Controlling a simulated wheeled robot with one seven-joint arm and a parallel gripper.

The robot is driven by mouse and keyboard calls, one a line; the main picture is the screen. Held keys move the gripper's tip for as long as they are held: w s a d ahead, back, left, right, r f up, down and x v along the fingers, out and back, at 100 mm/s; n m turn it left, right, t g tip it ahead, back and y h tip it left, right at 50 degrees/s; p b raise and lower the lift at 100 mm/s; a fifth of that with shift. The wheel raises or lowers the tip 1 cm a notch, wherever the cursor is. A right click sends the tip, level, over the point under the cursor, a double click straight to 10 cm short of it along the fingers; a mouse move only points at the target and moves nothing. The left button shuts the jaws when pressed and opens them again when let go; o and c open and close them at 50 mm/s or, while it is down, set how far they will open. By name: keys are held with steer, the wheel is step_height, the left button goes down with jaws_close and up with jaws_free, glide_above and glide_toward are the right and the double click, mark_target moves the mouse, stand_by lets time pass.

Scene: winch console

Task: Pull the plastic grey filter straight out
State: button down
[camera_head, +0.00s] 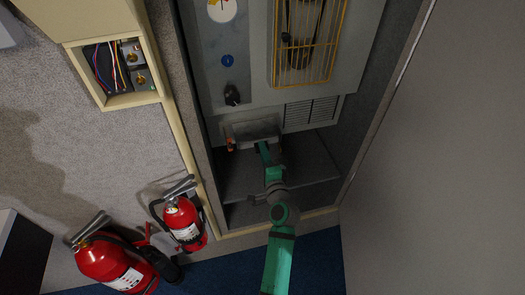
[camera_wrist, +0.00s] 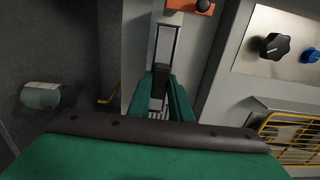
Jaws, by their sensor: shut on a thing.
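The plastic grey filter (camera_head: 262,129) is a light grey, box-like part low on the console front, below the dial panel. In the wrist view a grey part with a dark, frame-like outline (camera_wrist: 167,42) lies just beyond my fingers. My gripper (camera_head: 263,147) reaches up to the filter's lower edge from the front. In the wrist view my gripper (camera_wrist: 160,76) is shut on a dark part of the filter between its green fingers.
A small orange part (camera_head: 230,145) is close left of the filter. A black knob (camera_head: 232,95), a blue knob (camera_head: 227,60) and a yellow cage (camera_head: 308,45) are above. A vent (camera_head: 310,113) is to the right. Red extinguishers (camera_head: 184,222) stand lower left. The recess (camera_head: 310,160) below is clear.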

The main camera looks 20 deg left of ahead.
steer(key=v, duration=1.1)
steer(key=shift+s, duration=0.15)
stand_by(2.2)
steer(key=shift+s+d, duration=0.1)
steer(key=shift+d, duration=0.15)
